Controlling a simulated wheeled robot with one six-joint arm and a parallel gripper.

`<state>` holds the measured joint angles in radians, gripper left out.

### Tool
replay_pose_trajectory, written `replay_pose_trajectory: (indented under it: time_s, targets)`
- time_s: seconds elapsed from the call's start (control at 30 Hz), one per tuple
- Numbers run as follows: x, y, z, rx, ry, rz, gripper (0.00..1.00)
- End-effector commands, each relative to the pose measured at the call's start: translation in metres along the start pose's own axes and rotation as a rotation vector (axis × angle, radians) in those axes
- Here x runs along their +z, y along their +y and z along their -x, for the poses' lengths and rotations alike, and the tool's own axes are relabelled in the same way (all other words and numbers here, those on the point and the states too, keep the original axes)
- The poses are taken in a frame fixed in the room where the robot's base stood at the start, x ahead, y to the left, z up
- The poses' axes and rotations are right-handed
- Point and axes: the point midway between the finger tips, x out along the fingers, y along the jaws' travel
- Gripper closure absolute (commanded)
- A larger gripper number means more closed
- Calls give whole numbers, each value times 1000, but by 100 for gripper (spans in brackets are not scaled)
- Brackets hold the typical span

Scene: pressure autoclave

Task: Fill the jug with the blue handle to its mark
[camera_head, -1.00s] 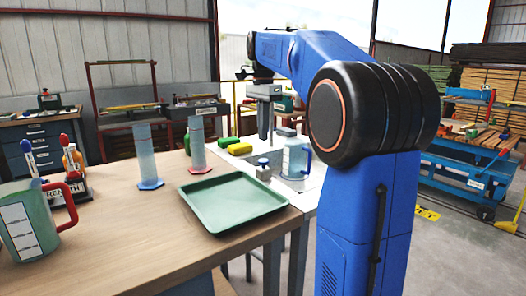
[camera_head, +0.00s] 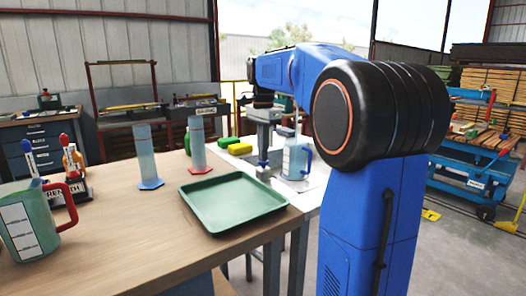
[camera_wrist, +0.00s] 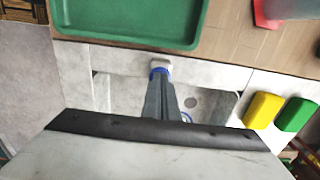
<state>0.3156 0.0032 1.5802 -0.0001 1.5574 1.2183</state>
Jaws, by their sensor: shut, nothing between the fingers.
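The jug with the blue handle (camera_head: 295,160) stands upright at the sink on the white counter, a clear body with a bluish tint. Its fill level and mark are too small to tell. My gripper (camera_head: 263,156) points down, shut and empty, just left of the jug. Its tips are at the small blue-topped tap fitting (camera_head: 263,171), and I cannot tell whether they touch it. In the wrist view my gripper (camera_wrist: 160,84) reaches toward the blue knob (camera_wrist: 158,71) on its white base. A bit of blue beside the fingers may be the jug's handle; the rest is hidden.
A green tray (camera_head: 232,203) lies on the wooden bench, with two cylinders (camera_head: 148,160) (camera_head: 197,145) behind it. A red-handled jug (camera_head: 30,222) stands far left. Yellow (camera_wrist: 263,110) and green (camera_wrist: 296,114) sponges lie near the sink (camera_wrist: 215,98).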

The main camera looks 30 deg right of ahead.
Motion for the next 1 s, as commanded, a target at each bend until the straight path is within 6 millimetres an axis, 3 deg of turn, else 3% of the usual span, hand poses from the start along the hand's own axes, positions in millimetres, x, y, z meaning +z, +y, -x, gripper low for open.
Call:
replay_pose_trajectory:
  time_s: [0.2,1.0]
  targets:
    - [0,1,-23,5,-2,0,100]
    - [0,0,-26,12,-5,0,100]
